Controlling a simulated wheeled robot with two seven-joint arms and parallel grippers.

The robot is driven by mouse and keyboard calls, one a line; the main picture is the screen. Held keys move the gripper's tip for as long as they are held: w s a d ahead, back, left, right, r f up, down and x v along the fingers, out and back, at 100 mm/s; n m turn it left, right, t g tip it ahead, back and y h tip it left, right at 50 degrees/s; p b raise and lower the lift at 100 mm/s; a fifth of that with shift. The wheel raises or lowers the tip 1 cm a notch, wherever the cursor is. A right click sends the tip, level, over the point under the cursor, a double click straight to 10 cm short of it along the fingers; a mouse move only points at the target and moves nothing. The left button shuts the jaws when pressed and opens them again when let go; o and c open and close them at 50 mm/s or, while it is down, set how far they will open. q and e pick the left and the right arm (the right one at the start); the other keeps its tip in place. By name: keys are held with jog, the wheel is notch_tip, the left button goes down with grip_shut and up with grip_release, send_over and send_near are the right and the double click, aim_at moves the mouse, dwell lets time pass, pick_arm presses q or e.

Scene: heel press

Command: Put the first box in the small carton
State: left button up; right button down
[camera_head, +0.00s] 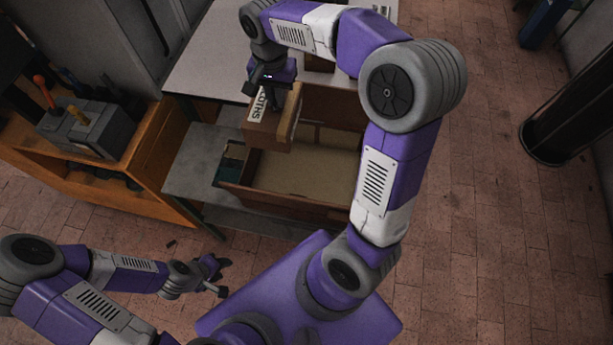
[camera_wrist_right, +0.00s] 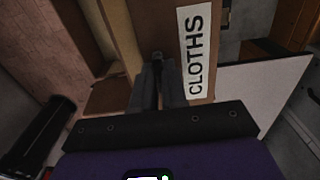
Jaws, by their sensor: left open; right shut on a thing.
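A brown box (camera_head: 268,132) with a white CLOTHS label is held up in my right gripper (camera_head: 270,94). The wrist view shows the fingers (camera_wrist_right: 158,85) shut on the brown box (camera_wrist_right: 160,25), beside its label. In the head view the box overlaps the back left of an open brown carton (camera_head: 312,172). The carton's visible floor is bare. I cannot tell the gap between box and carton. My left gripper (camera_head: 221,277) is open and empty, low at the left, apart from the carton.
A pale table (camera_head: 205,65) is behind, with a brown object (camera_head: 320,64) partly hidden by my right arm. A grey shelf (camera_head: 195,165) lies left of the carton. A wooden bench (camera_head: 150,165) with a grey tool holder (camera_head: 85,130) stands at left.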

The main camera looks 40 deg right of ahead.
notch_tip(320, 180, down, 30)
jog(key=b, duration=2.2)
jog(key=shift+w+r, duration=0.2)
jog(key=shift+f, duration=0.15)
jog(key=shift+f, duration=0.15)
jog(key=c, duration=1.2)
grip_release()
jog(key=shift+o, duration=0.2)
notch_tip(320, 180, up, 12)
jog(key=p, duration=0.3)
jog(key=shift+r+p, duration=0.25)
jog(key=shift+p, duration=0.05)
